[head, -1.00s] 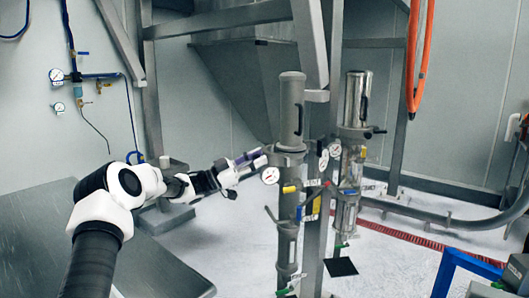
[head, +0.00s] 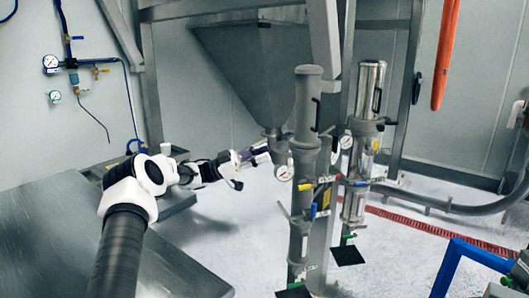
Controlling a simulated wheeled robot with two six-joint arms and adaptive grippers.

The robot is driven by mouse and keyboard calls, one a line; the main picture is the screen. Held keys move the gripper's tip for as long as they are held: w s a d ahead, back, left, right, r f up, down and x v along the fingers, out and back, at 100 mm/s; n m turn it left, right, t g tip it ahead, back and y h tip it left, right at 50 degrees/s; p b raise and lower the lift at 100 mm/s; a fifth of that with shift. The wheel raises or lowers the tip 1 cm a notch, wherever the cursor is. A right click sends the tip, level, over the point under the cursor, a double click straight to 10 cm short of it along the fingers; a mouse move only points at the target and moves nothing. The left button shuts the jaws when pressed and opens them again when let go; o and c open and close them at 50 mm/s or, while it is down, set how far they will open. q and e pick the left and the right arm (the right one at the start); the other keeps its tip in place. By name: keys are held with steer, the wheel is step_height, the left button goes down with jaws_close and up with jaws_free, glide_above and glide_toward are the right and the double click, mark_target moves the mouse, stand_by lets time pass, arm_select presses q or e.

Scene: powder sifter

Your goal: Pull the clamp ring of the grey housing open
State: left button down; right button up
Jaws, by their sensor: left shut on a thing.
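The grey housing (head: 308,100) is a tall upright cylinder right of the picture's middle, fixed to a frame post. Its clamp ring (head: 305,144) sits around it just above the pressure gauge. My left gripper (head: 265,154) is at the left of the ring, level with it, with its fingers pointing right. It is shut on a small part on the ring's left side, which I take to be part of the clamp ring; the fingers hide most of it. How far the ring is open is too small to tell. My right gripper is not in view.
A pressure gauge (head: 283,173) sits close below my left gripper's tips. A shiny metal housing (head: 370,90) stands to the right. A hopper (head: 265,75) hangs behind. A grey metal table (head: 100,235) lies at the lower left. A blue frame (head: 470,250) is at lower right.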

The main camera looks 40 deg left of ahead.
arm_select(q)
steer(key=shift+r, duration=0.1)
steer(key=c, duration=0.9)
jaws_free()
steer(key=shift+o, duration=0.2)
steer(key=v, duration=1.2)
steer(key=shift+w, duration=0.1)
